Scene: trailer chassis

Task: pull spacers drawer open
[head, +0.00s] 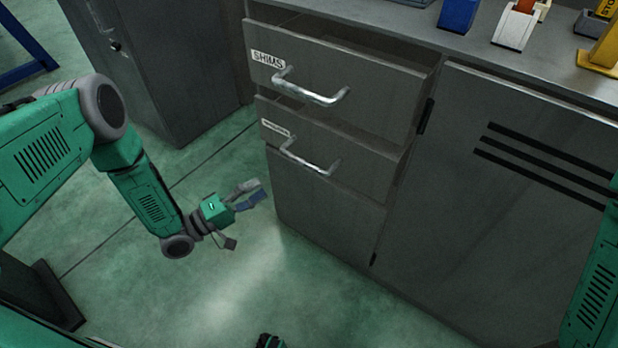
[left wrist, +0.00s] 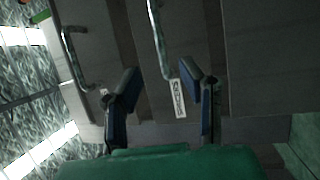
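The spacers drawer (head: 330,163) is the second one down in the grey cabinet. Its small label is too blurred to read in the head view. Its front stands out somewhat from the cabinet. Its bar handle (head: 308,160) also shows in the left wrist view (left wrist: 157,38), with a white label (left wrist: 177,98) at its end. My left gripper (head: 246,218) is open and empty, left of the drawer and apart from the handle. In the left wrist view its two fingers (left wrist: 162,82) are spread, with the label between them. My right gripper is not in view.
The SHIMS drawer (head: 345,78) above stands further out, with its own handle (head: 312,92). A louvred door (head: 490,210) is at right. Another grey cabinet (head: 165,65) stands behind at left. The green floor (head: 225,290) before the cabinet looks clear.

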